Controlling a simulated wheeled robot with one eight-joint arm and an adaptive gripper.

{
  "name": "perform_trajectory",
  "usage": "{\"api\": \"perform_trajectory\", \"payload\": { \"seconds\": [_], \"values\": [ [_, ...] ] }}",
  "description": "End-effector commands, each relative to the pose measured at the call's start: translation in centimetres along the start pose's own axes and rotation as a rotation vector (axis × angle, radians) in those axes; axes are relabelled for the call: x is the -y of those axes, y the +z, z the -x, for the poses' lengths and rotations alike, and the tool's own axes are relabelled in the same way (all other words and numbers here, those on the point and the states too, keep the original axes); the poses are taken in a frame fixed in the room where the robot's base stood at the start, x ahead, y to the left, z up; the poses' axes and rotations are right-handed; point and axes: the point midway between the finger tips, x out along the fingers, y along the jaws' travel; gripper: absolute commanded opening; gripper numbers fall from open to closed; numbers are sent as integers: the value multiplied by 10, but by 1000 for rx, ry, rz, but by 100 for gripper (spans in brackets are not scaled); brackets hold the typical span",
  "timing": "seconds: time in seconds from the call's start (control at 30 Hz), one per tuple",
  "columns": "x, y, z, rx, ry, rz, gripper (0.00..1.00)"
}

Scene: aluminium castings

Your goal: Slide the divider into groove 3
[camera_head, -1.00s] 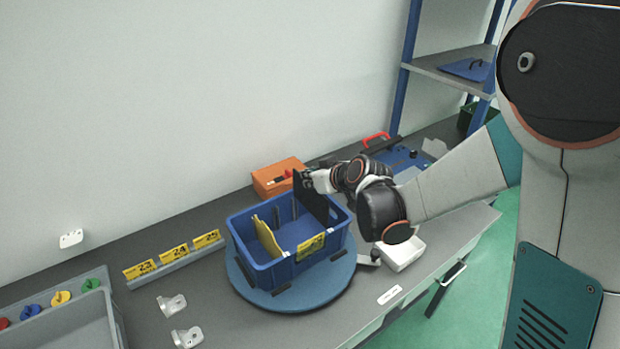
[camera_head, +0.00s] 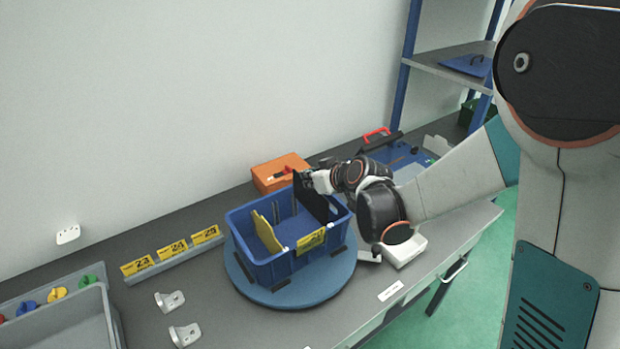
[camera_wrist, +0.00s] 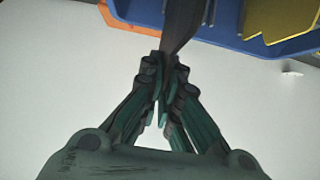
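The black divider (camera_head: 314,200) stands upright inside the right part of the blue bin (camera_head: 272,272), its top edge above the bin's rim. My gripper (camera_wrist: 163,68) is shut on the divider's upper end. The dark divider (camera_wrist: 182,25) also shows between the fingertips in the wrist view. A yellow divider (camera_head: 267,234) stands in the left part of the bin. Dark groove strips show on the bin's back wall between the two. I cannot tell whether the black divider's lower edges sit in a groove; its base is hidden by the front wall.
The bin sits on a round blue turntable (camera_head: 290,293). Yellow number tags (camera_head: 173,249) stand on a rail at left. An orange case (camera_head: 280,172) is behind the bin. Two light brackets (camera_head: 185,336) and a grey tray (camera_head: 68,328) lie at left. A white box (camera_head: 405,250) is near my wrist.

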Motion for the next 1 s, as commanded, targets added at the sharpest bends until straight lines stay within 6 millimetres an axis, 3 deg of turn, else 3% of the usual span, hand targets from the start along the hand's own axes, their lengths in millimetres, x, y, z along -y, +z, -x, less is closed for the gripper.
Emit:
{"api": "perform_trajectory", "payload": {
  "seconds": [1.0],
  "values": [
    [0,20,-14,0,0,0,0]
  ]
}}
